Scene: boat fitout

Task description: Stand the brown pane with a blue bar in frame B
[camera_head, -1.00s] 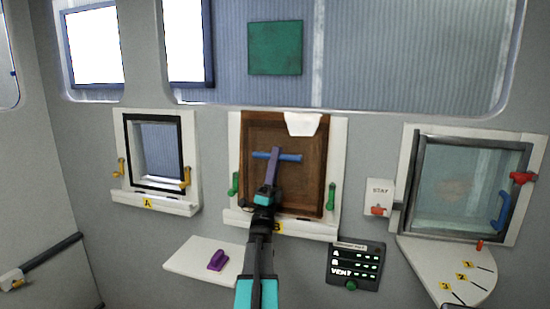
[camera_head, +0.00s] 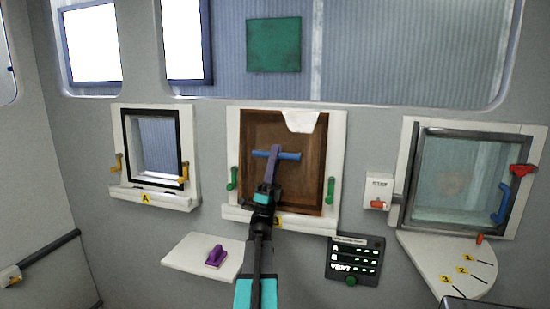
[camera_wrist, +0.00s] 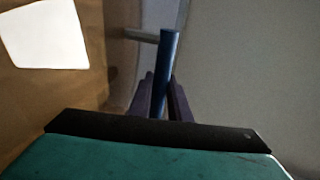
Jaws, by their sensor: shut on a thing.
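The brown pane (camera_head: 300,185) with the blue bar (camera_head: 290,155) stands upright across the opening of frame B (camera_head: 334,150), between its white side posts. Its lower edge is close to the frame's sill (camera_head: 310,225); I cannot tell whether it is fully seated. A white patch (camera_head: 301,121) covers its upper right part. My gripper (camera_head: 274,153) is shut on the blue bar near its middle. In the wrist view, my purple fingers (camera_wrist: 160,92) close around the bar (camera_wrist: 168,55), beside the brown face (camera_wrist: 50,100). Green latches (camera_head: 232,178) (camera_head: 331,191) sit on both posts.
Frame A (camera_head: 190,150) with yellow latches is to the left. The vent window (camera_head: 408,180) with a red latch is to the right, above a white numbered quadrant (camera_head: 425,258). A small shelf with a purple handle (camera_head: 215,256) and a dark label panel (camera_head: 355,262) are below.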

